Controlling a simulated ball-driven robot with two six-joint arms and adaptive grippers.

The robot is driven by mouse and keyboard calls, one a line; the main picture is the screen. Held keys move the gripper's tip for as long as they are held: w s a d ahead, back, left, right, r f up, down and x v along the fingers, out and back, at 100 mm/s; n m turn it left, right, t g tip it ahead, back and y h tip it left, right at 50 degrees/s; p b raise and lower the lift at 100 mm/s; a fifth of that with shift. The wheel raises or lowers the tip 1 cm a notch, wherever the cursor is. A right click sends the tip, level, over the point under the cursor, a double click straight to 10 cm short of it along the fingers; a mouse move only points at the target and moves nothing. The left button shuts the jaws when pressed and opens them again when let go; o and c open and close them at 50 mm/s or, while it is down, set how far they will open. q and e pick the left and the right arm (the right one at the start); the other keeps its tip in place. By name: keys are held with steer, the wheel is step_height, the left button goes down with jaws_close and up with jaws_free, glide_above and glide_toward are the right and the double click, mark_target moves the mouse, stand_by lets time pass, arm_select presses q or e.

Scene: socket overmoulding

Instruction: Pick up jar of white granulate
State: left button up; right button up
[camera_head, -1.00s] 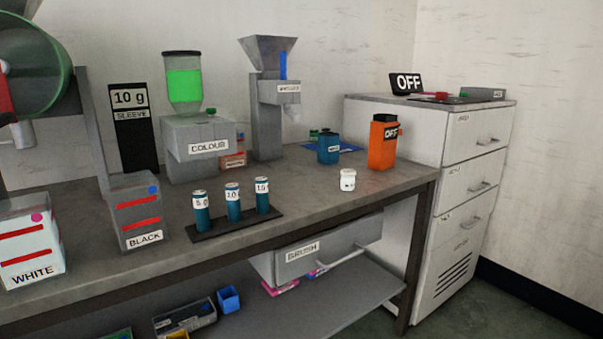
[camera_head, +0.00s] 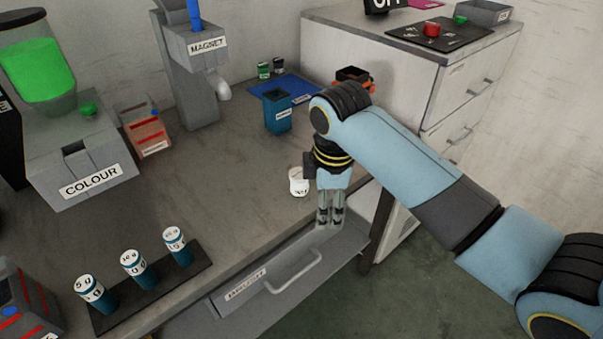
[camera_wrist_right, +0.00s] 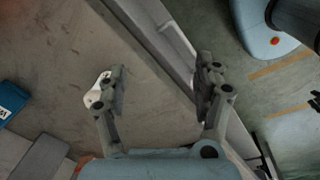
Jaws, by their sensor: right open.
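The small white jar (camera_head: 298,182) stands upright on the bench near its front edge, with a label on its side. In the right wrist view the jar (camera_wrist_right: 95,92) shows partly behind the left finger, outside the gap between the fingers. My right gripper (camera_head: 330,222) points down in front of the jar, near the bench edge and to the right of it. In the wrist view my right gripper (camera_wrist_right: 161,85) is open with nothing between its fingers. My left gripper is not in view.
A blue container (camera_head: 278,112) stands behind the jar. An orange container (camera_head: 368,84) is partly hidden by my right arm. A rack (camera_head: 150,290) with labelled cylinders lies to the left. The BRUSH drawer handle (camera_head: 292,272) juts out below the bench edge. Bench left of the jar is clear.

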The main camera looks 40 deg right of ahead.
mark_target(299, 173)
steer(key=w+r+n, duration=0.2)
steer(key=w, duration=0.1)
steer(key=w+r+n, duration=0.2)
steer(key=w+r, duration=0.1)
steer(key=w+d+r+n+g+p, duration=0.1)
steer(key=w+r+n, duration=0.1)
steer(key=w+r, duration=0.1)
steer(key=shift+r+n, duration=0.15)
steer(key=shift+n, duration=0.25)
steer(key=shift+w+n+y, duration=0.3)
steer(key=shift+w, duration=0.05)
step_height(299, 173, down, 4)
steer(key=shift+a+r, duration=0.1)
steer(key=shift+f, duration=0.7)
step_height(299, 173, down, 5)
steer(key=shift+s+a, duration=0.1)
steer(key=c, duration=1.3)
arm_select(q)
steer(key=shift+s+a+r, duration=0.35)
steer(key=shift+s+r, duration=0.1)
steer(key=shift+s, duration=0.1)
arm_select(e)
steer(key=shift+r, duration=0.1)
